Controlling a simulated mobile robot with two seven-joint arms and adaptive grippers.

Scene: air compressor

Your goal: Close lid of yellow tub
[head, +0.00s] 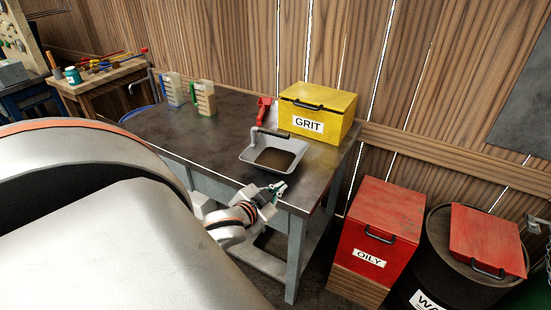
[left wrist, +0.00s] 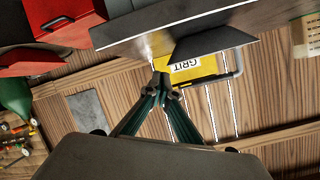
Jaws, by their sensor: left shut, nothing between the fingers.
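The yellow tub (head: 335,126) with the GRIT label stands at the back right of the dark workbench. Its yellow lid (head: 325,97), with a dark handle near the front, lies across the top and looks down; I cannot tell whether a small gap is left. In the left wrist view part of the tub (left wrist: 200,70) shows upside down beyond the fingertips. My left gripper (head: 277,190) is shut and empty at the bench's front edge, well short of the tub; its fingers meet in the left wrist view (left wrist: 162,88). My right gripper is not in view.
A grey pan (head: 250,157) sits on the bench between my left gripper and the tub. A red object (head: 264,112) stands left of the tub. A red OILY bin (head: 385,215) and black drum (head: 437,245) stand right.

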